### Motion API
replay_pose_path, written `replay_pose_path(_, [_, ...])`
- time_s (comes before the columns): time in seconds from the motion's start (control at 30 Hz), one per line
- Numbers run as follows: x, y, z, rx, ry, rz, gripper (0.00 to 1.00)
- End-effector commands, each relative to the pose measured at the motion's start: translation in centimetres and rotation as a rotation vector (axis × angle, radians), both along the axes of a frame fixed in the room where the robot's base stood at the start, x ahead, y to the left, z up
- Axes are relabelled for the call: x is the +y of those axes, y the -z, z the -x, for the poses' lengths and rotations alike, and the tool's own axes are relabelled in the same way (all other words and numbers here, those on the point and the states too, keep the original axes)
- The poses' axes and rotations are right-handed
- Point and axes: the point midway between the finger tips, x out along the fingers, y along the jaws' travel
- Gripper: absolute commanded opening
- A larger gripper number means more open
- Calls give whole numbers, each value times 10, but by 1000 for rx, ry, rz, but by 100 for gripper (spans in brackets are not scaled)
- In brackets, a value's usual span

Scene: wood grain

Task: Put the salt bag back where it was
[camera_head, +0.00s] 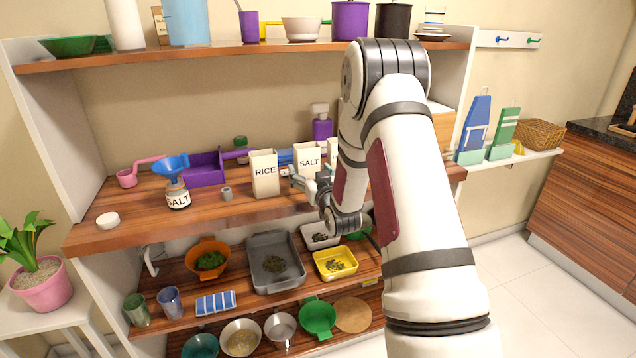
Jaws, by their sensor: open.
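The salt bag (308,157), a cream upright bag marked SALT, stands on the middle wooden shelf (130,208). It is to the right of a similar rice bag (264,174). A third cream bag (333,150) stands to its right, mostly hidden by my arm. My gripper (304,181) is open, at the lower front of the salt bag. I cannot tell whether it touches the bag, and the bag's lower part is partly hidden. A jar marked SALT (178,198) with a blue funnel (171,167) in its mouth stands at the left of the shelf.
A white lid (107,220) and a small grey cup (226,193) lie near the jar. A purple bin (205,169) and a pink ladle (128,178) are behind. Trays and bowls fill the lower shelves.

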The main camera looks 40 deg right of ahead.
Motion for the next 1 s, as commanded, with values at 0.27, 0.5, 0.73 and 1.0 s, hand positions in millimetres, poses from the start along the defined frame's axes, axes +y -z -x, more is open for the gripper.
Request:
replay_pose_path(0.27, [16,0,56,3,0,-1,79])
replay_pose_path(0.5, [24,0,84,2,1,-1,79])
replay_pose_path(0.73, [39,-17,82,74,-16,-1,79])
replay_pose_path(1.0, [92,-60,96,361,-50,-24,79])
